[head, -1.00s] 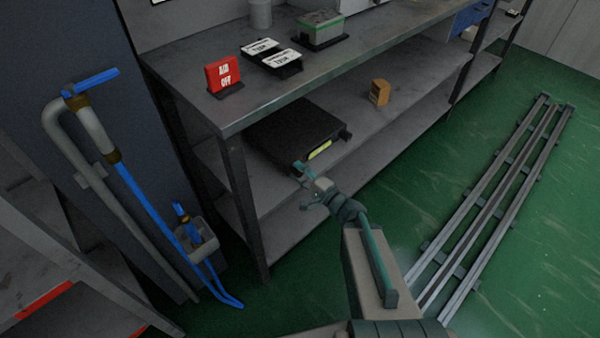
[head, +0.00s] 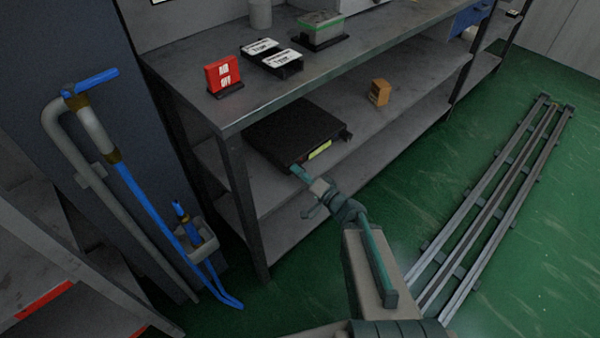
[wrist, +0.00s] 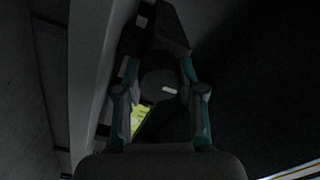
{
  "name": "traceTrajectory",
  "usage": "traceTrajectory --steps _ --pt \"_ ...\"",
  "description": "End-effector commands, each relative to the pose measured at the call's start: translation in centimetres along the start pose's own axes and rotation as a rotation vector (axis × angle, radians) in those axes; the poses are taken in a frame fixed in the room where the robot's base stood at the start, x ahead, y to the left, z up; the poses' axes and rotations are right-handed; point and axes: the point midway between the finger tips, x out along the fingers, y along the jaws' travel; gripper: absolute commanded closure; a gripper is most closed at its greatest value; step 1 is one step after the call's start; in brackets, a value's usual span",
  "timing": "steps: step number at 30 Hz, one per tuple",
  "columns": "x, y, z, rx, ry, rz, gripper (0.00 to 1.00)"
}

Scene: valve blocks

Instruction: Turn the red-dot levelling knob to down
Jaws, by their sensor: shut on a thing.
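A flat black box (head: 285,130) lies on the middle shelf, with a yellow-green label (head: 319,150) on its front. A dark knob (head: 346,133) sticks out at the right end of that front. My gripper (head: 296,169) is at the left end of the front. In the wrist view my gripper (wrist: 160,75) is shut on a round dark knob (wrist: 158,84), one finger on each side. A short white mark shows on the knob's face, lying nearly level in the picture. The label (wrist: 137,118) shows beside the left finger. I can see no red dot; the picture is dark.
The bench top (head: 190,70) is above the box and holds a red sign (head: 222,74). A small orange-brown block (head: 379,92) stands on the shelf to the right. A shelf leg (head: 240,195) is left of my arm. Floor rails (head: 490,200) lie right.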

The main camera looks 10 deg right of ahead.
Motion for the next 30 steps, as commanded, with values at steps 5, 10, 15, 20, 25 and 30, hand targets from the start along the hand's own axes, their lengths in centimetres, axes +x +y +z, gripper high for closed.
traceTrajectory --steps 5,10,15,20,25,30 --pt "0.01 0.00 0.02 -0.011 -0.001 0.000 0.96" --pt "0.01 0.00 0.02 -0.011 -0.001 0.000 0.96" --pt "0.02 0.00 0.01 -0.010 -0.001 0.000 0.48" --pt "0.01 0.00 0.01 -0.009 -0.001 0.000 0.36" --pt "0.01 0.00 0.00 -0.009 0.000 0.000 0.36" --pt "0.01 0.00 0.00 -0.006 0.000 0.000 0.36"
